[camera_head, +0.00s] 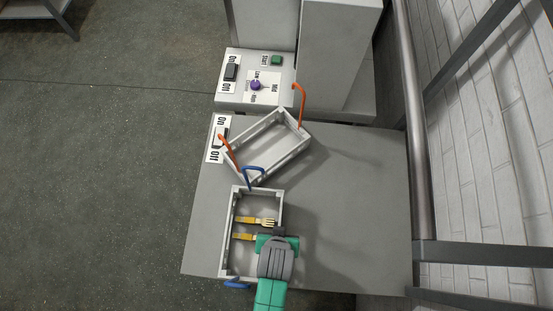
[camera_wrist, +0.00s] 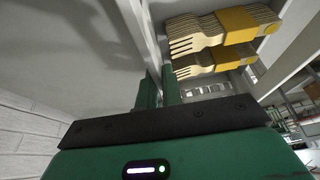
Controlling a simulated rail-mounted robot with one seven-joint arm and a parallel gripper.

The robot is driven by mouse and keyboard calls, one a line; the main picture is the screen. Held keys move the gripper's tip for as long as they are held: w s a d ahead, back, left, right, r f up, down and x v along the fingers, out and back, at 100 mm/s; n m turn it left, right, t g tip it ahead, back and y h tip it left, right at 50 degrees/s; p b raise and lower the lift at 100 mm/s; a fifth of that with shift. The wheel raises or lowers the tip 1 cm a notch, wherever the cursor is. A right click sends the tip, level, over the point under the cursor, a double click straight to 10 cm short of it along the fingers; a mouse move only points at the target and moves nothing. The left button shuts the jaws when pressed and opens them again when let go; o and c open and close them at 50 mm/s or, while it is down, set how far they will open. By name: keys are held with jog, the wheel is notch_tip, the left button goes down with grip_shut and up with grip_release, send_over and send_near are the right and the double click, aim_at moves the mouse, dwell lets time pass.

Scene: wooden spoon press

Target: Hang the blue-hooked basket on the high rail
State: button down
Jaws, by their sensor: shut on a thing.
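The blue-hooked basket (camera_head: 232,215) is a grey open frame with one blue hook (camera_head: 253,176) at its far end and another blue hook (camera_head: 237,283) at its near end. Wooden forks with yellow bands (camera_head: 256,221) lie in it and also show in the wrist view (camera_wrist: 215,45). My gripper (camera_head: 277,233) is shut on the basket's right-hand wall. In the wrist view, the fingers (camera_wrist: 158,90) close on this wall (camera_wrist: 144,30). A thick grey rail (camera_head: 414,130) runs along the brick wall at the right. I cannot tell whether the basket touches the table.
A second grey basket (camera_head: 257,130) with orange hooks stands tilted across the grey table (camera_head: 345,190), close to the blue hook. A control panel (camera_head: 283,97) with switches and a purple knob is behind it. Grey beams (camera_head: 480,254) stand at the right. The table's right part is clear.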

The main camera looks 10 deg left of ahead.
jog(key=shift+f, duration=1.55)
jog(key=c, duration=1.6)
grip_release()
jog(key=shift+f, duration=0.15)
jog(key=shift+o, duration=0.2)
jog(key=shift+r, duration=0.45)
jog(key=p+v, duration=0.5)
jog(key=p, duration=0.1)
jog(key=shift+r, duration=0.1)
